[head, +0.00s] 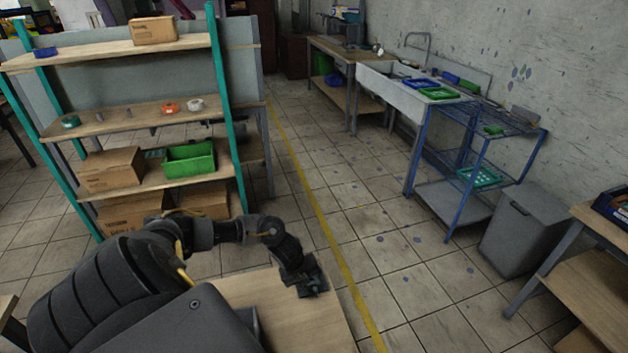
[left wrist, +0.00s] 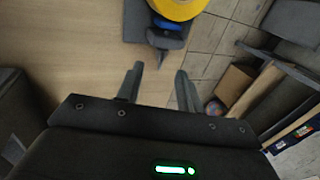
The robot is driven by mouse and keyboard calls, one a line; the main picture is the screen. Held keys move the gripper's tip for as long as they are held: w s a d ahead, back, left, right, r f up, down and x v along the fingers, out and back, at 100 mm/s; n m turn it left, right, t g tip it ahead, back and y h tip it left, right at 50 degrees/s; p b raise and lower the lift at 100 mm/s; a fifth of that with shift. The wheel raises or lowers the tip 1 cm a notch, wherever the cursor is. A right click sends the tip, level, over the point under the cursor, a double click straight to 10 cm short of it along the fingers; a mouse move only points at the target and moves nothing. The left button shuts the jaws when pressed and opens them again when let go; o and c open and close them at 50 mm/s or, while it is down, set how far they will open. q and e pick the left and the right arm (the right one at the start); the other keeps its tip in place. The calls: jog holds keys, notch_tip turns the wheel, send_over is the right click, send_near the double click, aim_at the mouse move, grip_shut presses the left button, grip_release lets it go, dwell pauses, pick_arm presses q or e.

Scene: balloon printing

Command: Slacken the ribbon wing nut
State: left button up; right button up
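My left gripper (left wrist: 159,72) is open and empty in the left wrist view, with its two dark fingers spread above the wooden table (left wrist: 85,55). Ahead of the fingertips, at the top, is a dark device with a yellow round part (left wrist: 178,7). A small blue piece (left wrist: 168,24) and a grey pointed piece (left wrist: 162,38) sit just below it. I cannot tell which of these is the wing nut. The fingers are apart from them. In the head view my left gripper (head: 310,285) is over the table's right edge and hides detail there. My right gripper is not in view.
A shelf rack (head: 130,110) with boxes and a green bin (head: 189,160) stands behind the arm. A blue wire cart (head: 475,165), a sink (head: 405,90) and a grey bin (head: 522,225) line the right wall. Tiled floor beyond the table is clear.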

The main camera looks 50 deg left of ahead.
aim_at(314, 289)
pick_arm(q)
jog(key=shift+x, duration=2.05)
jog(key=shift+c, duration=0.3)
grip_shut()
